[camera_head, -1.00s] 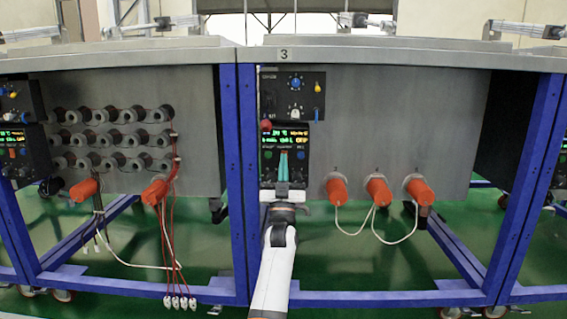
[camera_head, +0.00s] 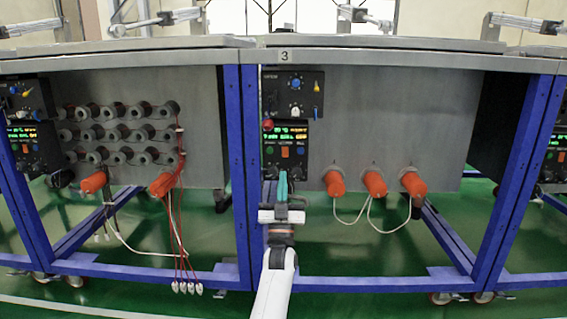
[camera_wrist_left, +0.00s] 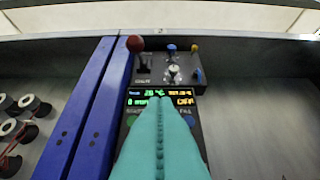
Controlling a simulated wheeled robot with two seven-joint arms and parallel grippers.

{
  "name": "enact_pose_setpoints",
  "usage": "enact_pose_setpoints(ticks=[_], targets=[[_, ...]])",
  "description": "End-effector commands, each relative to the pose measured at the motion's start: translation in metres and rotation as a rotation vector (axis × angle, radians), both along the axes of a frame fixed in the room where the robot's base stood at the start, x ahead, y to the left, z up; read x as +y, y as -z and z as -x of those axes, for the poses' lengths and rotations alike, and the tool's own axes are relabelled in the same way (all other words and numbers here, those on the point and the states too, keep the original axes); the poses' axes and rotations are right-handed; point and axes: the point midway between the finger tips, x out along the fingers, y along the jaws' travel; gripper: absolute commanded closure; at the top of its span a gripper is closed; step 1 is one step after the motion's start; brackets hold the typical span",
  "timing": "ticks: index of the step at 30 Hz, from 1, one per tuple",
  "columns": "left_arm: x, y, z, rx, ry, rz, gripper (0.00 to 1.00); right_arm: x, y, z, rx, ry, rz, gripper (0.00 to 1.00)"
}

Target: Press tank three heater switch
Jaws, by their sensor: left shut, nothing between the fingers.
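The tank marked 3 (camera_head: 286,55) stands in the middle of the head view. Its lower control panel (camera_head: 286,164) has a lit green and yellow display (camera_head: 286,131). Below it is a row with a green button (camera_head: 270,150), an orange switch (camera_head: 285,152) in the middle and a bluish button (camera_head: 301,150). Their labels are too small to read surely. My left gripper (camera_head: 283,176) is shut and empty, its teal fingers pointing up just below the orange switch in the picture. In the left wrist view the fingers (camera_wrist_left: 160,103) hide the middle of the panel; the display (camera_wrist_left: 160,98) shows above them.
Orange plugs (camera_head: 374,183) with white cables stick out to the right. A blue frame post (camera_head: 243,150) stands close on the left.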

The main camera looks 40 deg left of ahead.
Motion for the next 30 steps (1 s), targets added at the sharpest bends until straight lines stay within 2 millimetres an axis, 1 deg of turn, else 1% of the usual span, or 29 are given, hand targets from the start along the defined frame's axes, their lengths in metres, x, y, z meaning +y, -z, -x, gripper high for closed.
enact_pose_setpoints(ticks=[1,3,6,10,27,29,30], targets=[[-0.005,0.004,0.005,0.005,0.001,0.003,1.0,0.0,-0.002,-0.003,0.017,-0.001,0.0,0.64],[-0.011,0.011,0.013,0.004,0.0,0.003,1.0,-0.001,0.001,-0.005,0.032,-0.002,-0.002,0.64],[-0.017,0.019,0.02,0.002,0.0,0.002,1.0,-0.001,0.004,-0.007,0.045,-0.002,-0.003,0.64],[-0.021,0.025,0.024,0.001,0.001,0.002,1.0,-0.001,0.007,-0.008,0.054,-0.003,-0.003,0.64],[-0.021,0.026,0.025,0.001,0.0,0.001,1.0,-0.001,0.008,-0.009,0.055,-0.003,-0.004,0.64],[-0.023,0.025,0.026,0.0,0.003,-0.003,1.0,-0.001,0.007,-0.008,0.055,-0.003,-0.004,0.64],[-0.026,0.022,0.027,-0.004,0.01,-0.011,1.0,-0.001,0.007,-0.009,0.058,-0.003,-0.004,0.64]])
